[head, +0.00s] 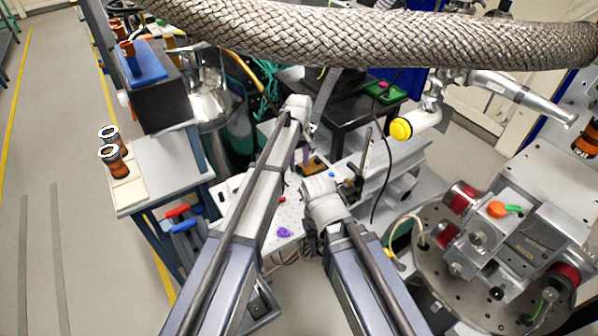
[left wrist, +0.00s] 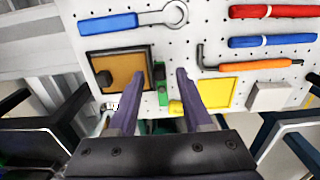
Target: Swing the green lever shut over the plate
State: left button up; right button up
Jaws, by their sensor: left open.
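The green lever (left wrist: 161,82) shows in the left wrist view as a short upright green piece at the right edge of the brown plate (left wrist: 132,58). The plate lies on a white perforated board and has a dark knob on it. It also shows in the head view (head: 314,165), where I cannot make out the lever. My left gripper (left wrist: 160,75) is open, with its fingertips on either side of the lever in the picture; I cannot tell whether they touch it. In the head view my left gripper (head: 305,157) is beside the plate. My right gripper (head: 312,243) is partly hidden; its jaws are unclear.
The white board (head: 285,215) also bears a blue wrench (left wrist: 120,22), red and blue handled tools, an orange hex key (left wrist: 250,65) and a yellow square (left wrist: 222,92). A purple item (head: 285,232) lies near the front. A braided hose (head: 380,38) crosses above.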

pick_arm(q)
jog(key=shift+f, duration=0.55)
jog(key=shift+r, duration=0.1)
jog(key=shift+c, duration=0.2)
grip_shut()
